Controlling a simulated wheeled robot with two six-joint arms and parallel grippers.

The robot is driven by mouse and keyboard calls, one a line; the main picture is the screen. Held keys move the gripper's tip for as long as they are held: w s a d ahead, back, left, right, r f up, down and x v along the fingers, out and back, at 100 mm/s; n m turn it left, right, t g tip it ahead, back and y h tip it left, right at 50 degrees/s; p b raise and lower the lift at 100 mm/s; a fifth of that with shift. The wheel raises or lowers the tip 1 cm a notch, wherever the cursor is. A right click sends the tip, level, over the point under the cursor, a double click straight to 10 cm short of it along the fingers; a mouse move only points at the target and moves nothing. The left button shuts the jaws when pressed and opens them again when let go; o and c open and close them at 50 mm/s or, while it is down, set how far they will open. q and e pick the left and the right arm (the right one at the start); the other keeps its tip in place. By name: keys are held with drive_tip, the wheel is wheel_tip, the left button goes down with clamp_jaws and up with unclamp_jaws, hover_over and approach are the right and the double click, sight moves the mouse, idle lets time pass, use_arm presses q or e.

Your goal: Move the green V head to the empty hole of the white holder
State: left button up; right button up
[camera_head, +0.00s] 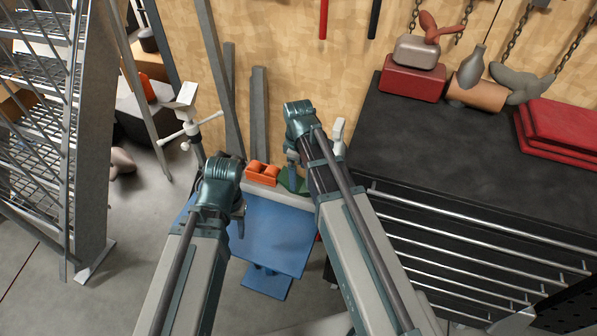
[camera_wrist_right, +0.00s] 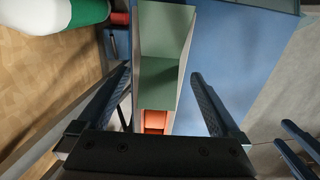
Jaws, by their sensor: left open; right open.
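The green V head (camera_head: 297,181) is at the back of the blue table, partly hidden by my right gripper (camera_head: 293,180). In the right wrist view a green block (camera_wrist_right: 160,50), which looks like the green V head, lies beyond and between the spread fingers of my right gripper (camera_wrist_right: 161,75). I see no finger closed on it. My left gripper (camera_head: 240,222) is open and empty over the table's left side.
The blue table (camera_head: 285,225) is bare in front. A black workbench (camera_head: 450,145) with red boxes stands at right. A wire shelf (camera_head: 45,120) and a white stand (camera_head: 187,95) are at left. A white-and-green rounded object (camera_wrist_right: 45,15) shows in the right wrist view.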

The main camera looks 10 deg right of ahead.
sight(298, 186)
wheel_tip(298, 186, up, 9)
drive_tip(key=p, duration=0.8)
drive_tip(key=shift+r, duration=0.15)
drive_tip(key=s+a+m+h, duration=0.1)
drive_tip(key=s+a+m, duration=0.6)
drive_tip(key=s, duration=0.8)
drive_tip(key=a, duration=0.2)
drive_tip(key=shift+a, duration=0.3)
